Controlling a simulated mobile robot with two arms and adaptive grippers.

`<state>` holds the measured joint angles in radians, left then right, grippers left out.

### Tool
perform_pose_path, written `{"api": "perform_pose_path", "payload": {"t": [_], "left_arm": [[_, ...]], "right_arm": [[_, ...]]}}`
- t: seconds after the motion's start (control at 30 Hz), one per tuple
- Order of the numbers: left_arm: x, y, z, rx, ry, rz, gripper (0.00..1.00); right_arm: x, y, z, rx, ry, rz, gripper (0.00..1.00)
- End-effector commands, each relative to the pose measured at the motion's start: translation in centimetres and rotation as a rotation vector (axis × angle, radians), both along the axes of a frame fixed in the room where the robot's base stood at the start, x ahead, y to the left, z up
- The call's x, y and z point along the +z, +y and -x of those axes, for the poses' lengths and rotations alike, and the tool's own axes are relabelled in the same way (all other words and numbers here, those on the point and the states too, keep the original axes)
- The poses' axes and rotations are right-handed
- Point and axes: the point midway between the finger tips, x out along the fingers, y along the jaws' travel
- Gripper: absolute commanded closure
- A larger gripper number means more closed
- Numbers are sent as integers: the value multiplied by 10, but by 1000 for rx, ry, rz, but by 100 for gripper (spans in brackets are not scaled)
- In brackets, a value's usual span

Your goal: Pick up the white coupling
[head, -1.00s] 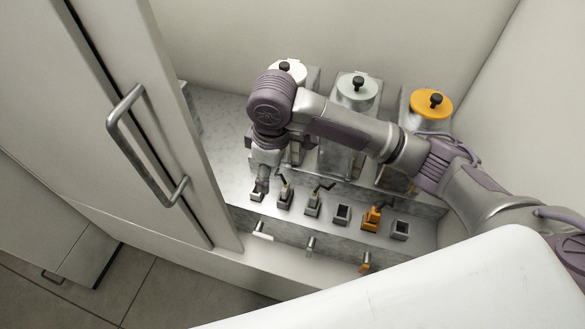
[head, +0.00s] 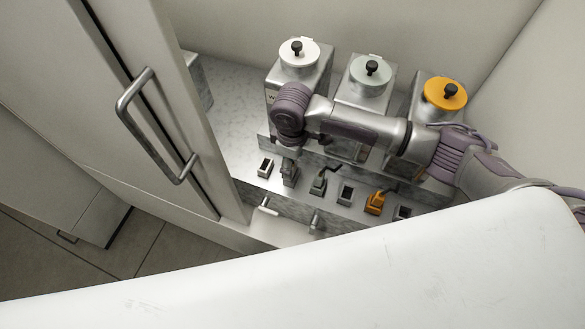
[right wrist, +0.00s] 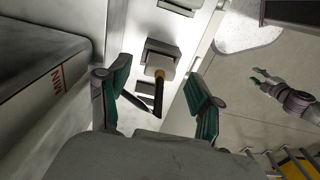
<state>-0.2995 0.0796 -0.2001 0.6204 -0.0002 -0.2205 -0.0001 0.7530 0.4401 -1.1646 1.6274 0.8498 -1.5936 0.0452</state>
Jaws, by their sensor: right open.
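In the head view my right gripper (head: 289,172) is over the second socket from the left and hides most of the coupling. My left gripper (right wrist: 262,82) seems to show small at the right of the right wrist view, away from the sockets.
A grey-green coupling (head: 318,184) stands just right of my right gripper, and an orange coupling (head: 375,203) farther right. An empty socket (head: 265,167) is to the left. Tanks with white (head: 299,54), pale green (head: 370,74) and orange (head: 445,94) lids stand behind.

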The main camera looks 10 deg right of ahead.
Motion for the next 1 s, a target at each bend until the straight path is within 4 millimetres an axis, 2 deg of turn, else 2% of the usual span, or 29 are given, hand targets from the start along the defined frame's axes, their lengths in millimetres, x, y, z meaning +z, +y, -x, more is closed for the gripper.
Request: {"api": "perform_pose_path", "payload": {"t": [0.03, 0.2, 0.47, 0.83, 0.87, 1.0], "left_arm": [[6, 0, 0, 0, 0, 0, 61], [6, 0, 0, 0, 0, 0, 61], [6, 0, 0, 0, 0, 0, 61], [6, 0, 0, 0, -1, 0, 61], [6, 0, 0, 0, -1, 0, 61], [6, 0, 0, 0, -1, 0, 61]], "right_arm": [[-6, -2, 1, -2, 3, 3, 35], [-25, -1, 1, 1, 0, 0, 35], [-28, -1, 1, 1, -1, 0, 35], [-28, -1, 1, 0, -1, 0, 97], [-28, -1, 1, 0, -1, 0, 100], [-27, -1, 0, 0, -1, 0, 100]]}}
